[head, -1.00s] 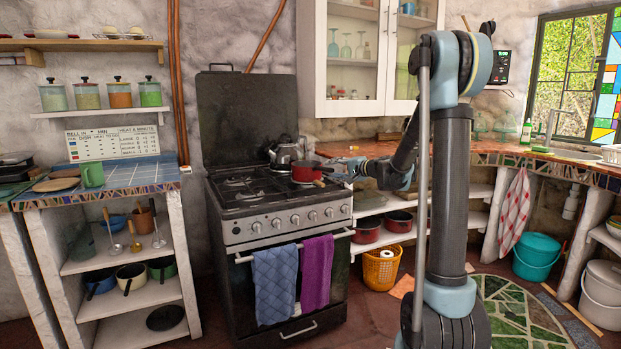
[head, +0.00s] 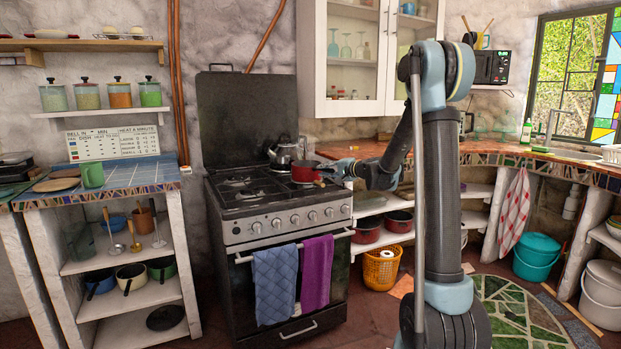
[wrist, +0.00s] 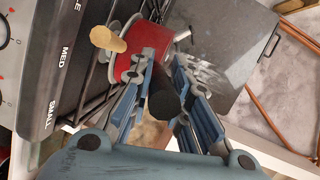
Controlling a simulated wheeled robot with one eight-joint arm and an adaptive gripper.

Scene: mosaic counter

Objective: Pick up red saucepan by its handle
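The red saucepan (head: 304,173) sits on the right side of the stove top. In the wrist view its red body (wrist: 150,45) is just beyond the fingertips. A thick black handle (wrist: 165,103) points toward the wrist camera and lies between the two blue-grey fingers. My gripper (head: 333,169) is at the saucepan's right side at stove height. In the wrist view the gripper (wrist: 163,62) has its fingers apart, one on each side of the handle. Whether either finger touches the handle is hard to tell.
A wooden knob-like end (wrist: 107,40) sticks out beside the saucepan. A metal kettle (head: 284,151) stands behind it on the stove (head: 255,200), whose dark lid (head: 248,108) is raised. The tiled counter (head: 350,150) lies to the right.

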